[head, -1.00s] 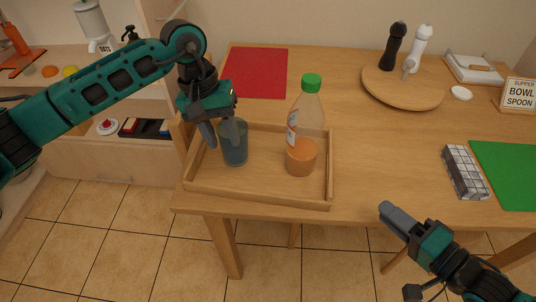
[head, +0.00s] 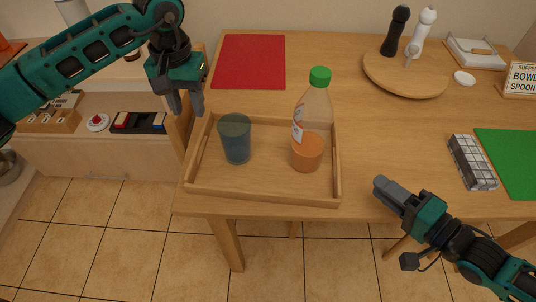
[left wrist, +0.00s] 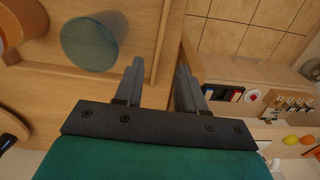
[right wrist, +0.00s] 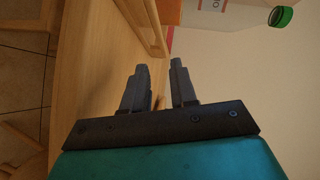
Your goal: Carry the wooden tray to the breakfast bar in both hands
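The wooden tray (head: 262,194) lies on the table near its front edge. It holds a blue-grey cup (head: 236,138) and a clear bottle with a green cap and orange liquid (head: 307,152). My left gripper (head: 187,104) is open and empty above the tray's left back corner. In the left wrist view the tray's side wall (left wrist: 163,35) shows ahead, near the gap between the fingers. My right gripper (head: 382,184) is open and empty, right of the tray and apart from it. The right wrist view shows a tray wall (right wrist: 150,28) ahead of the fingers.
A red mat (head: 250,62) lies behind the tray. A round board (head: 405,80) with two mills stands at the back right. A patterned box (head: 472,162) and a green mat (head: 512,160) lie at the right. A low shelf unit (head: 110,155) stands left of the table.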

